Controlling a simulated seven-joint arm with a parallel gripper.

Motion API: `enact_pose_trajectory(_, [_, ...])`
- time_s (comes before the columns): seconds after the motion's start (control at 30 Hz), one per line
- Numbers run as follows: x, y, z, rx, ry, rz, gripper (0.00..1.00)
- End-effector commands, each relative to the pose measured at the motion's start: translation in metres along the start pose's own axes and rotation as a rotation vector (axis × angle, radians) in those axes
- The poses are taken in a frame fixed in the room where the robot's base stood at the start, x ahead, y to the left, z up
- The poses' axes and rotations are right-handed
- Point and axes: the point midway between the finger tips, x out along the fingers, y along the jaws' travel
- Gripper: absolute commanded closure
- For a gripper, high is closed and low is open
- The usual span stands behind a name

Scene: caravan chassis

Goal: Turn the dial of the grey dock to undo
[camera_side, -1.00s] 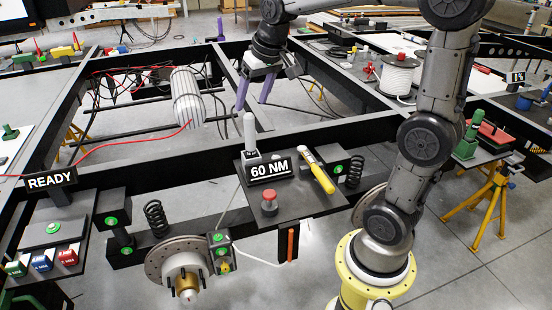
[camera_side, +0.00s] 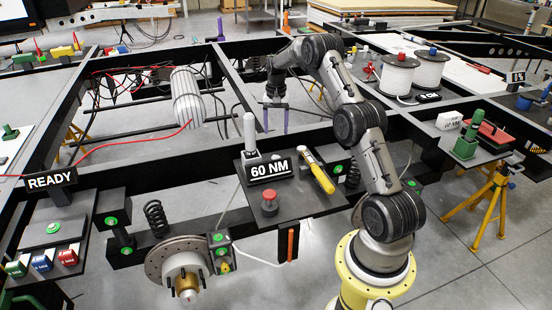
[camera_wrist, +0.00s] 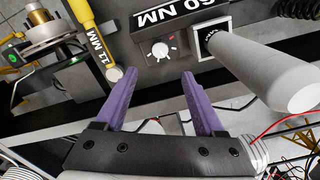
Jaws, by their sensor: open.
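The dial (camera_wrist: 160,49) shows in the wrist view as a pale knob with marks around it, on a dark grey block behind the 60 NM sign. Beside it a light grey cylinder (camera_wrist: 265,70) stands in a square socket; in the side view this cylinder (camera_side: 249,130) is upright by the sign, and the dial is hidden there. My gripper (camera_wrist: 158,75) is open and empty, its two purple fingers apart. In the wrist view the dial appears beyond and between the fingertips, with no contact visible. In the side view my gripper (camera_side: 276,122) hangs right of and behind the cylinder.
The 60 NM sign (camera_side: 270,170), a red button (camera_side: 269,201) and a yellow-handled tool (camera_side: 318,171) share the dark shelf. A black chassis beam (camera_side: 330,133) runs near my gripper. Cables and a striped cylinder (camera_side: 187,97) lie to the left.

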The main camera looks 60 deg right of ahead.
Motion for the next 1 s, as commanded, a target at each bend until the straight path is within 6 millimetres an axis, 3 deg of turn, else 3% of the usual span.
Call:
enact_pose_trajectory(0.17, [0.021,0.001,0.001,0.0,-0.005,0.002,0.29])
enact_pose_trajectory(0.63, [0.109,0.0,0.002,-0.002,-0.004,0.002,0.29])
enact_pose_trajectory(0.8, [0.128,0.0,0.001,-0.002,-0.002,0.001,0.29])
enact_pose_trajectory(1.0, [0.136,0.0,0.001,-0.002,-0.001,0.0,0.29])
